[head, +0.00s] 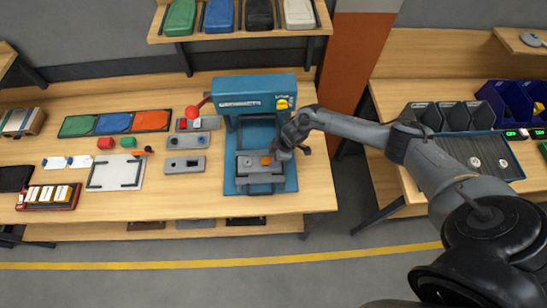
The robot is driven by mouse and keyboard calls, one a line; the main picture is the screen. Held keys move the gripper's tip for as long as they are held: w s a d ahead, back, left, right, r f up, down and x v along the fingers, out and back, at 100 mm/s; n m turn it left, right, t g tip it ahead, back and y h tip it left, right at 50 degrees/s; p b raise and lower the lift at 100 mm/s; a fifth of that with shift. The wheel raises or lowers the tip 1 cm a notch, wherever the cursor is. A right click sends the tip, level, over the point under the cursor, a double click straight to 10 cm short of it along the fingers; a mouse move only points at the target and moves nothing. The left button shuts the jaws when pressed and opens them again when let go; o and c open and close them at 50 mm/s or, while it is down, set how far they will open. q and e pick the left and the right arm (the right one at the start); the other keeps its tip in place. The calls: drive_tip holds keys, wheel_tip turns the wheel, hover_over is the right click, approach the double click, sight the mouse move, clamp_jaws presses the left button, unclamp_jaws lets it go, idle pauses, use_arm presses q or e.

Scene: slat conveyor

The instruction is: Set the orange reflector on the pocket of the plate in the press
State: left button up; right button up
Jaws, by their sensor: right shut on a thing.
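The blue press (254,84) stands on the wooden workbench, with a grey plate (258,178) on its bed. The small orange reflector (266,161) is at the plate's upper middle. My right gripper (273,157) reaches in from the right and is shut on the orange reflector, low over the plate. From this height I cannot tell whether the reflector touches the pocket, which is partly hidden. A round feature shows on the plate left of the reflector. My left gripper is not in view.
A red ball-ended lever (193,106) is at the press's left. Left of the press are grey plates (185,165), a tray with green, blue and orange sections (113,123), and a white board (116,172). A shelf (240,32) with coloured bins hangs above. A gap separates the right bench.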

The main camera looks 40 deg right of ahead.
drive_tip(key=o, duration=1.1)
drive_tip(key=shift+r, duration=0.1)
